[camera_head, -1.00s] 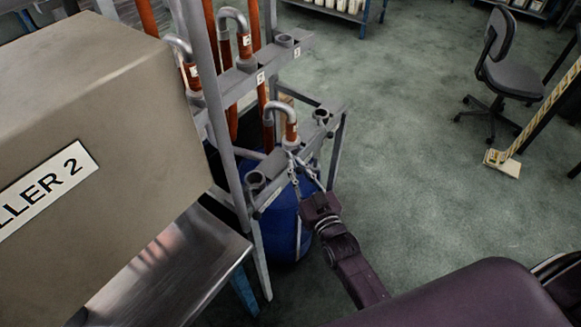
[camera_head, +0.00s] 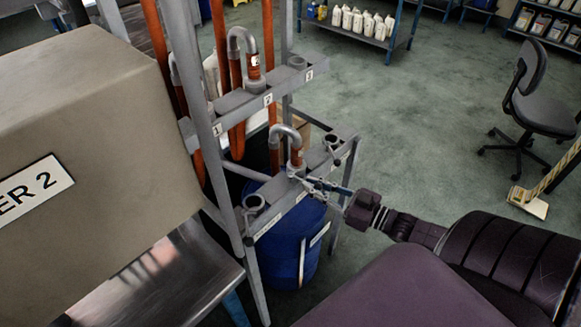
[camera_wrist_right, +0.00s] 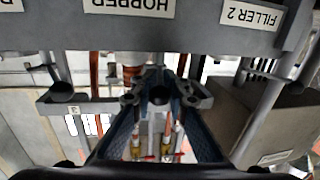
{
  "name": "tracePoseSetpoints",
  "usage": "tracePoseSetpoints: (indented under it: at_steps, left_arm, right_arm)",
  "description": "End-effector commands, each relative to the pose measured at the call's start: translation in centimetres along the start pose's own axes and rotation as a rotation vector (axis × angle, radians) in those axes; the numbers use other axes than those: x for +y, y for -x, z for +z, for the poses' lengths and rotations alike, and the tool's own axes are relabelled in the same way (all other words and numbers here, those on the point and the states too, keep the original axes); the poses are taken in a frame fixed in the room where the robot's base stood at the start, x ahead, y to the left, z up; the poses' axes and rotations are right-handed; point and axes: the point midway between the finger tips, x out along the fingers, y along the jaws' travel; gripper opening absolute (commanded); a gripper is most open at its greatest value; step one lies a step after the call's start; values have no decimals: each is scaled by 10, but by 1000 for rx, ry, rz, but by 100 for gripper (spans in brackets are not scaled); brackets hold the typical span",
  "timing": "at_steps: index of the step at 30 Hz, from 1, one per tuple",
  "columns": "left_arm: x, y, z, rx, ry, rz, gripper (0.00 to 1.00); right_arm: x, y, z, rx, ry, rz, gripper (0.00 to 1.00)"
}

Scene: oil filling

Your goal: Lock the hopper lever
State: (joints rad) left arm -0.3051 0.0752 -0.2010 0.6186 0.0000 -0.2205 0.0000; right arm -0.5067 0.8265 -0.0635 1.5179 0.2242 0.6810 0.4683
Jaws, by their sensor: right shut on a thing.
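My right gripper (camera_head: 305,180) reaches in from the right at the lower rack shelf, its fingers just below the hooked pipe (camera_head: 296,150) with the orange band. In the right wrist view its fingers (camera_wrist_right: 158,95) close in on a small dark part, the hopper lever (camera_wrist_right: 158,92), under the HOPPER label (camera_wrist_right: 146,5). The fingers largely hide the lever, so its angle cannot be told. My left gripper is not in view.
The grey rack shelf (camera_head: 262,212) has open sockets (camera_head: 254,203) beside the pipe. A blue drum (camera_head: 285,255) stands below. The large filler housing (camera_head: 90,130) blocks the left.

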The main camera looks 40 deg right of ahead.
Motion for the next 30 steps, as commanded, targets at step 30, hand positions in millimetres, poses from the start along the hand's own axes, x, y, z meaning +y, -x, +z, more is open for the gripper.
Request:
tracePoseSetpoints:
  at_steps: [30]
  left_arm:
    - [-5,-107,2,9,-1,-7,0]
  right_arm:
    - [36,1,3,8,0,-435,0]
